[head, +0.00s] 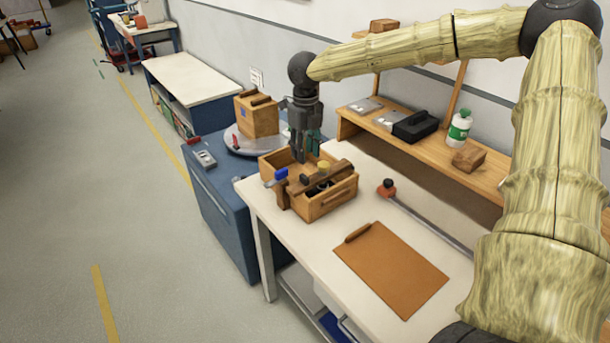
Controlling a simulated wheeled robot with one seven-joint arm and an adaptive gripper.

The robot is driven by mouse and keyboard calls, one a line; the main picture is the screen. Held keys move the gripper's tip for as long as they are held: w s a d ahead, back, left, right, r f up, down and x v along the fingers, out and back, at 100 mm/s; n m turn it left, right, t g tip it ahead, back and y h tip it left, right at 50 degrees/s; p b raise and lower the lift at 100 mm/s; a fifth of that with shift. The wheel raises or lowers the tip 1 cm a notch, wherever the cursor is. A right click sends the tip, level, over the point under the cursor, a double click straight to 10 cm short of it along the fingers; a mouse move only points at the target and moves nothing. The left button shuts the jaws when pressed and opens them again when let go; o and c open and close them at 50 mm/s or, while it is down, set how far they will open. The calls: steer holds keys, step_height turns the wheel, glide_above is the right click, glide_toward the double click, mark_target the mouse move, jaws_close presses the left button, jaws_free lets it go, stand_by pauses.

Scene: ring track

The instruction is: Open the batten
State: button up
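No part is plainly marked as the batten; a few wooden bars could be it. One dark wooden bar (322,178) lies across the open wooden toolbox (330,204) on the white bench. A short brown strip (357,233) sits at the far-left edge of the flat brown board (392,270). My dark gripper (304,156) points down over the back of the toolbox, with its fingertips at about its rim. Whether it touches anything, or is open or shut, is too small to tell. A teal item (315,143) shows right beside the fingers, partly hidden.
A wooden box (257,114) stands on a grey round plate (244,141) on the blue cabinet (220,200). A red-and-black knob (387,188) with a metal rod lies right of the toolbox. A wooden shelf (425,145) holds a bottle (459,128) and a black case (415,126). Floor at left is clear.

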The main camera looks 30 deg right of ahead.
mark_target(305, 177)
step_height(305, 177, down, 10)
steer(key=shift+r+p, duration=0.25)
steer(key=shift+p, duration=0.7)
jaws_close()
